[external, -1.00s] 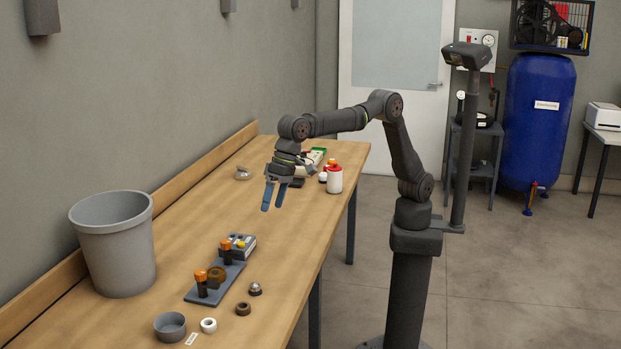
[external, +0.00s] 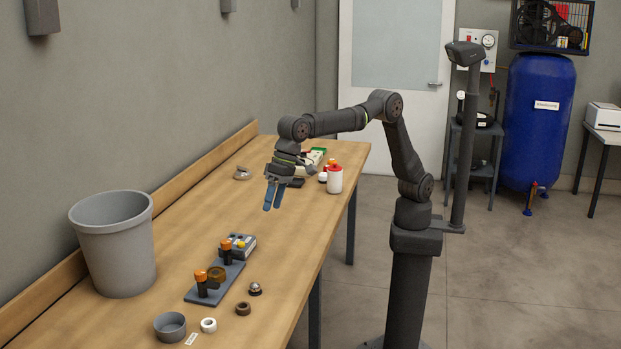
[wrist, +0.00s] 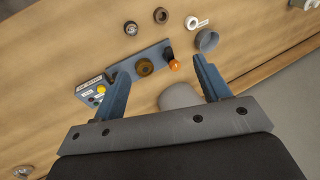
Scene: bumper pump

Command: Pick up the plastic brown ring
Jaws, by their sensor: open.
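A small dark brown ring (external: 243,309) lies on the wooden bench near its front right edge; it also shows at the top of the wrist view (wrist: 161,15). A larger brown round piece (external: 217,274) sits on the grey plate (external: 197,295) between orange-topped posts; the wrist view shows this piece (wrist: 145,67) too. My gripper (external: 272,208) is open and empty, with its blue fingers pointing down above the bench, well away from both brown pieces. In the wrist view my gripper (wrist: 161,70) has its fingers wide apart.
Near the small ring are a white ring (external: 208,325), a grey cup (external: 170,326) and a metal dome piece (external: 255,289). A grey bin (external: 115,245) stands at the left. A red-capped white bottle (external: 334,180) stands behind my gripper. The middle of the bench is clear.

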